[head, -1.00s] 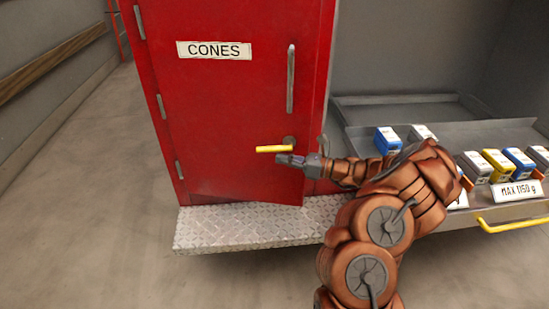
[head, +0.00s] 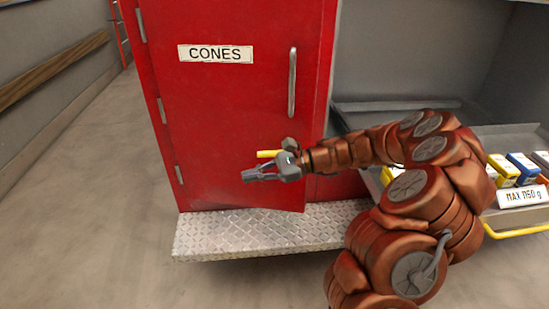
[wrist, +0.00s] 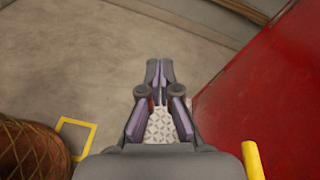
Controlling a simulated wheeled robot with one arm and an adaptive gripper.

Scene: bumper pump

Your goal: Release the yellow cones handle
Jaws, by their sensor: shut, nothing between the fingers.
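The red door (head: 235,110) carries the label CONES (head: 215,54) and its bottom edge sits slightly proud of the frame. The yellow handle (head: 268,153) is on the door's right side, partly hidden by my gripper and wrist. My gripper (head: 246,177) is in front of the door, just below and left of the handle, shut and empty. In the wrist view my gripper (wrist: 160,64) points at the floor with its tips together. The yellow handle (wrist: 252,160) lies at the lower right there, outside the fingers.
A diamond-plate step (head: 255,232) runs below the door. A grey vertical bar (head: 292,82) is fixed on the door. At right, a tray with boxes (head: 520,165) bears a MAX 1150 g sign (head: 523,196). The floor at left (head: 90,200) is clear.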

